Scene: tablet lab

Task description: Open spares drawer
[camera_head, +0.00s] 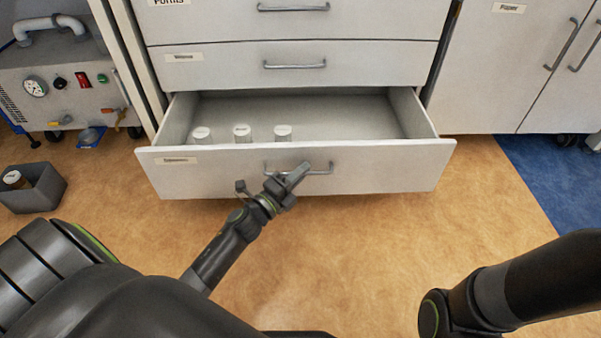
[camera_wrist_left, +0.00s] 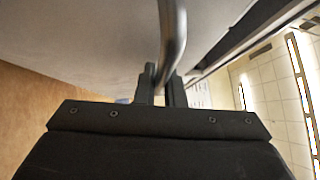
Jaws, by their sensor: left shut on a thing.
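The bottom drawer (camera_head: 230,178) of the white cabinet stands pulled well out, with a small label at its front left that is too blurred to read. In the left wrist view the fingers (camera_wrist_left: 160,82) close around the handle bar (camera_wrist_left: 172,35). My right arm shows at the lower right, but its gripper is not in view.
Two shut drawers (camera_head: 215,65) are above the open one. A cabinet with a Paper label (camera_head: 490,60) stands at the right. A pump-like machine (camera_head: 70,85) and a dark bin (camera_head: 35,188) are at the left. Tan floor (camera_head: 370,250) in front is clear.

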